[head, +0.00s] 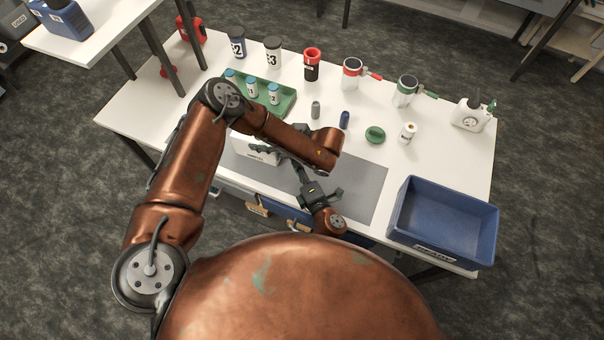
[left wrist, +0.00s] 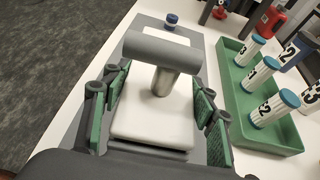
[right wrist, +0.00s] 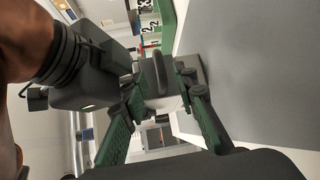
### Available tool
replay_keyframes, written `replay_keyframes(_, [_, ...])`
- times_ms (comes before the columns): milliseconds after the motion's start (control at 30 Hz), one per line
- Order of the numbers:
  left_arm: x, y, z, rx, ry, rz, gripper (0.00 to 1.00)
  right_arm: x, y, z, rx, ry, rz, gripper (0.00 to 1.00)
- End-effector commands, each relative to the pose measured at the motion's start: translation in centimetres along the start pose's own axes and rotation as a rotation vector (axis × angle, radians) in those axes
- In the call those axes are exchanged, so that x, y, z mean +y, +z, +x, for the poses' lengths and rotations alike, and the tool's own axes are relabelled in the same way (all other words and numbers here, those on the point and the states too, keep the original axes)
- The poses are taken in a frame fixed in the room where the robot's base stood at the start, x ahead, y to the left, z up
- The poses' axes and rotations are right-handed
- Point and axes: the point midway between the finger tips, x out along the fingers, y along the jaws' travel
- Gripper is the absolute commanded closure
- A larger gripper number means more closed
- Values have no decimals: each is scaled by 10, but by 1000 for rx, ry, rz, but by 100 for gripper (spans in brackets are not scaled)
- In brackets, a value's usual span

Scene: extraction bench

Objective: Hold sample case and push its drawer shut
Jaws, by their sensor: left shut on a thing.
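The white sample case (head: 243,147) stands near the front edge of the bench, partly hidden by my left arm in the head view. In the left wrist view, the case (left wrist: 150,132) lies between the green-padded fingers of my left gripper (left wrist: 158,110), which is shut on it. A grey T-shaped handle (left wrist: 160,47) on a metal post rises in front of the case's white top. My right gripper (right wrist: 160,85) has its fingers spread, with the case's pale end and a dark grip (right wrist: 155,75) beyond them. How far the drawer is out cannot be told.
A green tray (head: 285,108) with several blue-capped vials stands behind the case. A blue bin (head: 403,222) sits at the right front. Jars, small cylinders and a green lid (head: 375,134) stand farther back. The grey mat (head: 365,185) has free room right of my right gripper.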

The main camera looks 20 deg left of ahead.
Motion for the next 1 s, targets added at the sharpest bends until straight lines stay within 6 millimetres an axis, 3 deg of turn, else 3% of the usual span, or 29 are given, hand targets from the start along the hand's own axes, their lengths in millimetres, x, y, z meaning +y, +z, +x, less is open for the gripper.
replay_keyframes(100, [2, -3, 0, 4, 1, 6, 83, -2, 0, -27, 1, -2, 0, 73])
replay_keyframes(333, [2, -3, 0, 4, 1, 6, 83, -1, -1, -59, 0, -2, 0, 73])
replay_keyframes(833, [2, -3, 0, 4, 2, 6, 83, 0, -1, -66, 0, -1, 0, 73])
replay_keyframes(867, [2, -3, 0, 4, 2, 6, 45, 0, -1, -66, 0, -1, 0, 73])
replay_keyframes(1000, [1, -2, 0, 2, 1, 5, 36, 0, -1, -66, 0, -1, 0, 73])
